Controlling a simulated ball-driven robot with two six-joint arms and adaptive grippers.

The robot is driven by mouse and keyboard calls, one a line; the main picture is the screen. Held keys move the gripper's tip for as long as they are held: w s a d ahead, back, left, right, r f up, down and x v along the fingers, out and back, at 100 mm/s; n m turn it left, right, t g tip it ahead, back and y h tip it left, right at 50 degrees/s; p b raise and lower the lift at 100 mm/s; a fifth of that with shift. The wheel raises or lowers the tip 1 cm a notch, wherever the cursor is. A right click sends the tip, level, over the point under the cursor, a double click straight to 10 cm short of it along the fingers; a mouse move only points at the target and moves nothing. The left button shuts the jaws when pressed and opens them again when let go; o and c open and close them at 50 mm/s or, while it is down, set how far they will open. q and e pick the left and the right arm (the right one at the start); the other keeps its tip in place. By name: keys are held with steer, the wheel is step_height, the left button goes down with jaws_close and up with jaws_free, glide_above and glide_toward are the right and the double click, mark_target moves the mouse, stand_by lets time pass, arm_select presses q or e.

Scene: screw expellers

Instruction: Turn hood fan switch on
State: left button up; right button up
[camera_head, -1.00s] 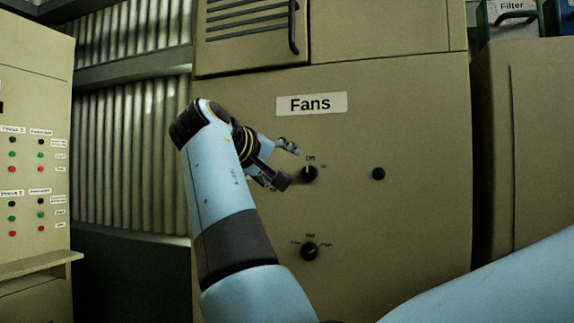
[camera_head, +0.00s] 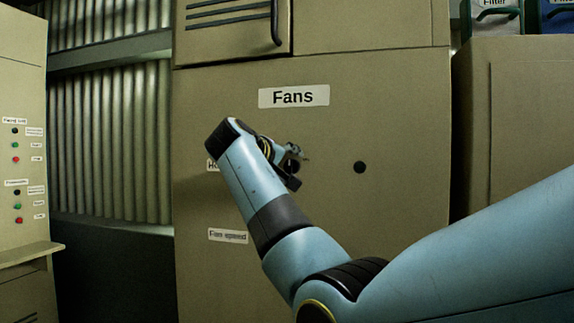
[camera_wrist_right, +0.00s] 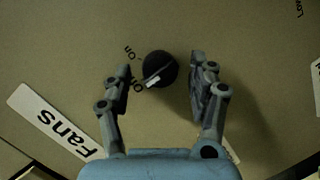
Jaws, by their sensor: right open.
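The black round hood fan knob (camera_wrist_right: 159,68) shows in the right wrist view, on the beige panel. Its white pointer mark faces the "Off" label; the "On" label is beside it. My right gripper (camera_wrist_right: 160,64) is open, with one finger on each side of the knob and a visible gap to both. In the head view my right gripper (camera_head: 294,167) is over the knob's place and hides it. The "Fans" label (camera_head: 294,96) is above it. My left gripper is not in view.
A small black round part (camera_head: 360,167) is on the panel to the right of my right gripper. The "Fan speed" label (camera_head: 228,236) shows left of my right arm, which hides the knob there. A control cabinet (camera_head: 22,100) stands at the left.

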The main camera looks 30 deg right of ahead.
steer(key=shift+c, duration=0.4)
steer(key=c, duration=1.1)
steer(key=shift+o, duration=0.2)
steer(key=shift+f+m+y+b, duration=0.1)
steer(key=shift+m+y+b, duration=0.2)
steer(key=shift+m+b, duration=0.3)
steer(key=m+t+y+b, duration=0.1)
steer(key=m, duration=0.2)
steer(key=shift+s+d+b, duration=0.1)
steer(key=shift+s+b, duration=0.05)
steer(key=shift+b, duration=0.15)
steer(key=m+t+y+b, duration=0.1)
steer(key=m, duration=0.1)
steer(key=m+t+b, duration=0.1)
steer(key=m, duration=0.1)
steer(key=shift+s+m+y, duration=0.15)
steer(key=shift+m+y, duration=0.15)
steer(key=shift+y, duration=0.1)
steer(key=shift+b, duration=0.3)
